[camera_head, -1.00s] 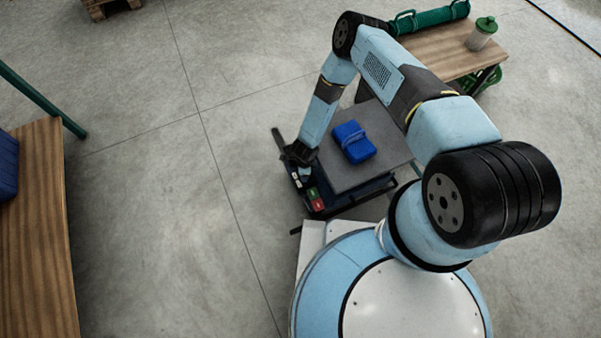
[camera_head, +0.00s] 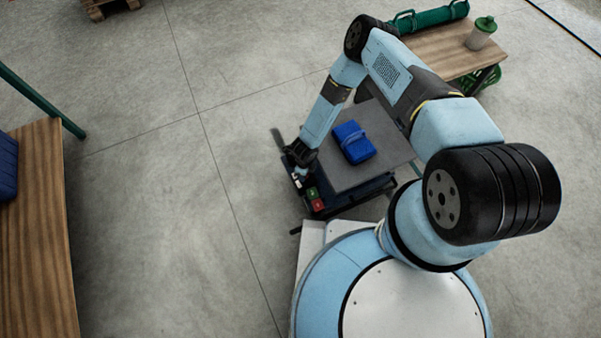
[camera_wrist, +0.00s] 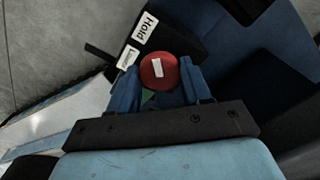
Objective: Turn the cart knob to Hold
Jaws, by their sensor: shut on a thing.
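The round red knob (camera_wrist: 158,71) with a white bar mark sits between the two blue fingers of my gripper (camera_wrist: 160,84) in the wrist view. The fingers are shut on its sides. The white bar runs nearly up and down in that view. The white Hold label (camera_wrist: 145,27) lies just above and left of the knob. A second, smaller label (camera_wrist: 127,57) lies left of the knob, too small to read. In the head view my gripper (camera_head: 300,168) is down at the left edge of the cart (camera_head: 352,180) and hides the knob.
A blue bundle (camera_head: 354,142) lies on the cart's grey top. Green and red patches (camera_head: 315,199) show on the cart's near left edge. A wooden table with a green-lidded jar (camera_head: 482,33) stands at the back right. A wooden bench (camera_head: 40,240) is at left; floor between is clear.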

